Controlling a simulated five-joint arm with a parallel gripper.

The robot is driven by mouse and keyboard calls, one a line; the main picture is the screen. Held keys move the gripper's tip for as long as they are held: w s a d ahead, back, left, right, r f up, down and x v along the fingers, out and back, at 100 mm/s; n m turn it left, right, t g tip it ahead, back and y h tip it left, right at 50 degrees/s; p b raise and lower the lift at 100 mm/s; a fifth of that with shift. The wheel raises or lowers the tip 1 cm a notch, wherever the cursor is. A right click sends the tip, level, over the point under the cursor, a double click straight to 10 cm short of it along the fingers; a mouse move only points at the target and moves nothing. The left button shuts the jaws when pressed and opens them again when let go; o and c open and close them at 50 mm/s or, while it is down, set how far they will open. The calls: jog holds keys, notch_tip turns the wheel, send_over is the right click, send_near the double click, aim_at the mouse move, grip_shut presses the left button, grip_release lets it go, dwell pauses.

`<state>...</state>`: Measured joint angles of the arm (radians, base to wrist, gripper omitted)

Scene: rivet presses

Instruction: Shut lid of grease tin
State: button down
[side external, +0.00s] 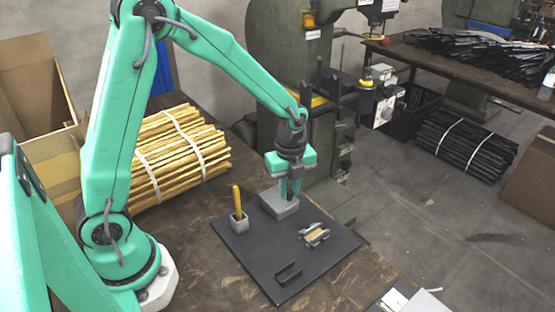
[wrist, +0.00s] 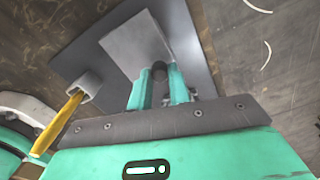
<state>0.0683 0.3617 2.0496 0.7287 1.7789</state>
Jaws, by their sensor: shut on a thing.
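The grease tin (side external: 279,205) is a low grey box on the dark mat, near its back edge. My gripper (side external: 290,194) points down at the tin's right part. In the wrist view the tin's flat grey top (wrist: 133,42) lies beyond my fingers. My gripper (wrist: 160,80) is shut on a dark round knob (wrist: 159,70) that seems to belong to the lid. The fingers hide part of the knob. I cannot tell whether any gap is left between lid and tin.
A small grey cup (side external: 239,222) with a yellow-handled tool (side external: 237,196) stands left of the tin. A grey part with a yellow middle (side external: 314,235) and a black U-shaped bracket (side external: 288,274) lie on the mat (side external: 250,254). Bundled yellow sticks (side external: 180,160) lie behind at left.

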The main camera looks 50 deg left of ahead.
aim_at(289, 191)
jog(key=c, duration=1.3)
grip_release()
jog(key=shift+r, duration=0.1)
notch_tip(289, 191, up, 7)
jog(key=shift+r, duration=0.35)
jog(key=shift+r, duration=0.1)
